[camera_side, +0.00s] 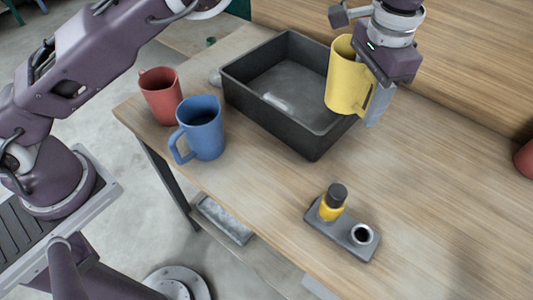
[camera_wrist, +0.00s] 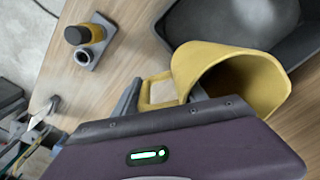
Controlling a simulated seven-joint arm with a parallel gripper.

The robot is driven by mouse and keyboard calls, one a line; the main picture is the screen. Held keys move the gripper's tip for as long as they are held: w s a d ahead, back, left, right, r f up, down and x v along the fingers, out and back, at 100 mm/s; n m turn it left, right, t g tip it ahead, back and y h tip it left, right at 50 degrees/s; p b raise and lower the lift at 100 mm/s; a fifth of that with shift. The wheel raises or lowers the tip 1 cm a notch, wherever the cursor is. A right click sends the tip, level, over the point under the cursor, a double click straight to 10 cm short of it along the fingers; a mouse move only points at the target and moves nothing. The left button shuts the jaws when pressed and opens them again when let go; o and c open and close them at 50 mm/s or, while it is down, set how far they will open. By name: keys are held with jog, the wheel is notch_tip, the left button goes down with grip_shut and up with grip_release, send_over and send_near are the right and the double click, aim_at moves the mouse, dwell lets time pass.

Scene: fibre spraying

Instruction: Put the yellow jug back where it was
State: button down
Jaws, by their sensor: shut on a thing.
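The yellow jug (camera_side: 346,80) is in my gripper (camera_side: 374,100), held at the right end of the dark tray, apparently above the table. In the side view it looks roughly upright, and its handle is on the gripper side. In the wrist view the yellow jug (camera_wrist: 222,72) shows its open mouth to the right and its handle to the left, by the gripper fingers (camera_wrist: 160,98). The fingers are shut on the jug, but the exact contact is partly hidden. Whether the jug's base clears the tray's rim cannot be told.
A dark grey tray (camera_side: 313,147) stands on the wooden table (camera_side: 440,190). A red mug (camera_side: 161,97) and a blue mug (camera_side: 203,128) stand left of it. A grey holder (camera_side: 322,230) with a yellow, black-capped bottle (camera_side: 333,203) is in front. The table's right side is mostly clear.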

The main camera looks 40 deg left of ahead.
jog(key=s+a+f+n, duration=0.15)
jog(key=s+n, duration=0.25)
jog(key=s, duration=0.4)
jog(key=s+a+n, duration=0.3)
jog(key=s, duration=0.6)
notch_tip(320, 180, down, 10)
jog(key=shift+s+r, duration=0.1)
jog(key=shift+r, duration=0.1)
jog(key=shift+d+f, duration=0.1)
jog(key=shift+f, duration=0.2)
jog(key=shift+f, duration=0.15)
jog(key=c, duration=0.6)
grip_release()
jog(key=shift+c, duration=0.2)
